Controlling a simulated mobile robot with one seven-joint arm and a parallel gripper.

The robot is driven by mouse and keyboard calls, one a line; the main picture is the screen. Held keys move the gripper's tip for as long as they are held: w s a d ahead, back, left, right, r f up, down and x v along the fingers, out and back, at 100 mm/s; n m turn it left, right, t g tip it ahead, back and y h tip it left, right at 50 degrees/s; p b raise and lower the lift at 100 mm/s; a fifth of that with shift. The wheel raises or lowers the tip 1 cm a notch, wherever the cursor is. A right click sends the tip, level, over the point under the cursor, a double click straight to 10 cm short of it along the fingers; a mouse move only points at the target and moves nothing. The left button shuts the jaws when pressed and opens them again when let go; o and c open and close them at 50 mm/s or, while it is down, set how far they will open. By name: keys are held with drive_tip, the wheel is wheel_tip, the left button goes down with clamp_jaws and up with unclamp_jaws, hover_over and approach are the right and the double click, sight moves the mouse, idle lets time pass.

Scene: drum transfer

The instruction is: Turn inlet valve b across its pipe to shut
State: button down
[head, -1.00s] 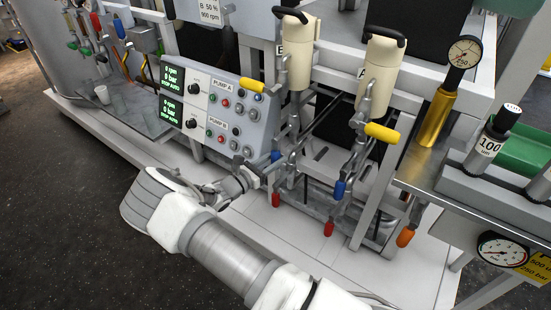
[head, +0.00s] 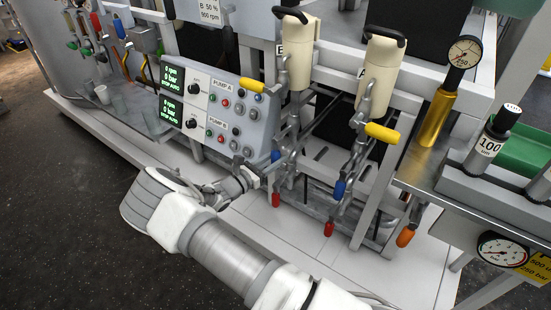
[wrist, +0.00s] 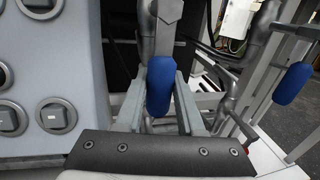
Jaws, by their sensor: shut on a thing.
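The blue-handled valve lever (head: 275,156) on the pipe under the cream housing marked B (head: 296,65) appears to be inlet valve b. In the wrist view its blue handle (wrist: 160,86) hangs downward, roughly along the pipe above it. My gripper (head: 266,174) is at this lever, beside the control panel. In the wrist view my gripper (wrist: 161,105) has one grey finger on each side of the blue handle and is shut on it. In the head view the lever's lower part and the fingertips are partly hidden.
The pump control panel (head: 215,115) stands close on the left. A second blue handle (head: 339,188) hangs on the pipe under housing A (head: 381,70). Red handles (head: 276,200) sit low, yellow handles (head: 382,133) higher. Open floor (head: 60,230) lies at the front left.

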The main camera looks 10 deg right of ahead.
drive_tip(key=shift+a, duration=0.1)
idle(0.4)
drive_tip(key=w+a+m, duration=0.1)
drive_tip(key=m, duration=0.1)
drive_tip(key=w+a+r+m+y, duration=0.1)
drive_tip(key=m, duration=0.2)
drive_tip(key=w+a+r+m+y, duration=0.1)
drive_tip(key=m, duration=0.2)
drive_tip(key=shift+w+a+b, duration=0.3)
drive_tip(key=shift+w+b, duration=0.05)
drive_tip(key=shift+b, duration=0.05)
drive_tip(key=shift+w+a+r+m+t+y+b, duration=0.25)
drive_tip(key=shift+r+m+b, duration=0.55)
drive_tip(key=shift+m, duration=0.5)
drive_tip(key=shift+w+a+r+m+t+y+b, duration=0.15)
drive_tip(key=shift+w+a+r+m+y+b, duration=0.3)
drive_tip(key=shift+r+m, duration=0.7)
drive_tip(key=shift+w+a+r+m+t+y+b, duration=0.1)
drive_tip(key=shift+r+m+t+y+b, duration=0.1)
drive_tip(key=shift+r+m+b, duration=0.9)
drive_tip(key=shift+f+m+p, duration=0.25)
drive_tip(key=shift+m+p, duration=0.1)
drive_tip(key=shift+m, duration=0.1)
drive_tip(key=c, duration=0.5)
unclamp_jaws()
drive_tip(key=shift+d, duration=0.1)
